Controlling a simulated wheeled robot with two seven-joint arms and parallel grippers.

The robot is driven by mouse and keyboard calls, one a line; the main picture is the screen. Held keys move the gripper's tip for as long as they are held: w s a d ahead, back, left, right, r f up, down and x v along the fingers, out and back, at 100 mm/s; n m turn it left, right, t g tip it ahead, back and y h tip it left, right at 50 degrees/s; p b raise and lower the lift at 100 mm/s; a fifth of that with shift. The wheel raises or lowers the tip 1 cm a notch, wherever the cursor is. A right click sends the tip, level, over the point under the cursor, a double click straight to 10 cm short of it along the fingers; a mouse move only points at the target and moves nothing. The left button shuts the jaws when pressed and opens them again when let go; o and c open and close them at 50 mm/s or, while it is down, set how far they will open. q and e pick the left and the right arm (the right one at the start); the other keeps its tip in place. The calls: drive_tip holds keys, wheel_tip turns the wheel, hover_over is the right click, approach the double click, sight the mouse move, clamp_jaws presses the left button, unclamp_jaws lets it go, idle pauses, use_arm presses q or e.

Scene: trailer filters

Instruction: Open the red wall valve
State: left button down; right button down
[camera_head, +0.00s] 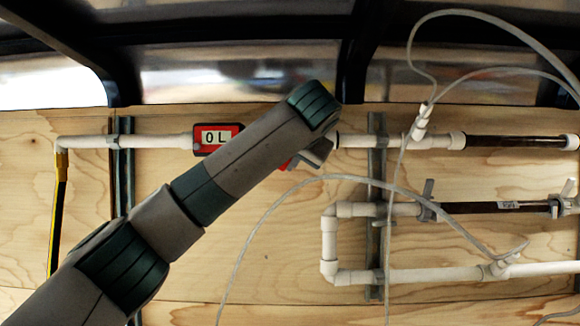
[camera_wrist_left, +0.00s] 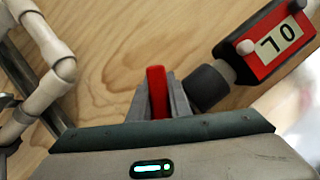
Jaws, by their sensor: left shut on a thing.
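The red valve handle (camera_wrist_left: 157,90) stands upright between the fingers of my left gripper (camera_wrist_left: 160,98) in the left wrist view. The gripper is shut on it. In the head view my left arm reaches in from the lower left, and the left gripper (camera_head: 314,154) is at the pipe on the wall. Only a small red piece of the handle (camera_head: 287,165) shows there, beside the gripper. The arm hides most of the valve body. A dark fitting (camera_wrist_left: 208,88) sits right of the handle in the wrist view. My right gripper is not in view.
More white pipes (camera_head: 350,276), grey valves and thin clear hoses (camera_head: 262,212) are on the plywood wall at the right. A yellow-black hose (camera_head: 58,205) hangs at the far left.

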use_arm(q)
drive_tip(key=shift+a+r+m, duration=0.1)
drive_tip(key=shift+r+m, duration=0.05)
drive_tip(key=shift+m, duration=0.15)
drive_tip(key=c, duration=1.6)
unclamp_jaws()
drive_tip(key=shift+c, duration=0.2)
